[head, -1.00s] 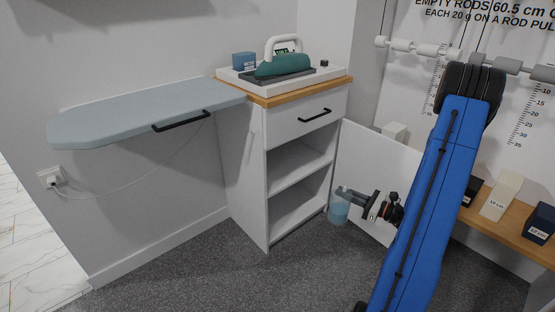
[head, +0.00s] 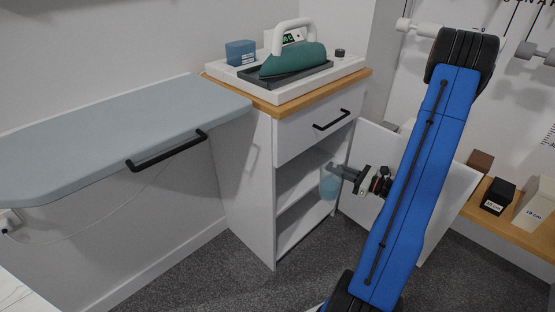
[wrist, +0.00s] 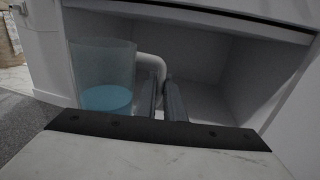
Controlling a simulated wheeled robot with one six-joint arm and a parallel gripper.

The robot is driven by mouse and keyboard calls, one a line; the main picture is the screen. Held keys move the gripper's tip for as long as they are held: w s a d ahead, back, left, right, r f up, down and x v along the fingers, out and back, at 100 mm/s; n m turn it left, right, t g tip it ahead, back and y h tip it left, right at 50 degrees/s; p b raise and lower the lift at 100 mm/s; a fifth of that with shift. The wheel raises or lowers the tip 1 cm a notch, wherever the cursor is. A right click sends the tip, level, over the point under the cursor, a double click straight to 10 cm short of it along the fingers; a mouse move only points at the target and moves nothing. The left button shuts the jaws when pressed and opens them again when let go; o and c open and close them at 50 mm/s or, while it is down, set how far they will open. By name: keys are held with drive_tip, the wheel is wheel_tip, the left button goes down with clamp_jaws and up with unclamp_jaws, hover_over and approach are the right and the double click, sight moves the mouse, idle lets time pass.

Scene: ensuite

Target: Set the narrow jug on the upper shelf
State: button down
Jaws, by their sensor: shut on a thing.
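The narrow jug (head: 329,187) is clear, with blue liquid in its lower part. In the wrist view the jug (wrist: 103,70) is at the left, with a pale curved handle (wrist: 152,62) on its right side. My gripper (head: 343,173) is shut on the handle; its fingers (wrist: 163,98) show beside it. The jug hangs upright in front of the open white cabinet, near its right front edge. The upper shelf (head: 298,188) lies below the drawer, and its visible part looks empty. My gripper hides part of the handle.
The drawer (head: 312,130) with a black handle is above the shelf. An iron (head: 293,60) and a blue box (head: 240,53) stand on top. An ironing board (head: 100,125) juts out left. A white panel (head: 450,195) stands right of the cabinet.

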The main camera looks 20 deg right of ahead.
drive_tip(key=w+d+x, duration=0.1)
drive_tip(key=d+x, duration=0.1)
drive_tip(key=x, duration=0.8)
drive_tip(key=w+d+x, duration=0.1)
drive_tip(key=d+x, duration=0.1)
drive_tip(key=x, duration=0.8)
drive_tip(key=shift+a+f, duration=0.2)
drive_tip(key=shift+f, duration=3)
drive_tip(key=shift+w+a+f, duration=0.1)
drive_tip(key=shift+w+f, duration=0.1)
drive_tip(key=shift+f, duration=0.05)
drive_tip(key=c, duration=1.9)
unclamp_jaws()
drive_tip(key=shift+f, duration=0.15)
drive_tip(key=shift+o, duration=0.2)
drive_tip(key=shift+s, duration=0.2)
drive_tip(key=v, duration=1.1)
drive_tip(key=shift+s+d, duration=0.2)
drive_tip(key=shift+d, duration=0.1)
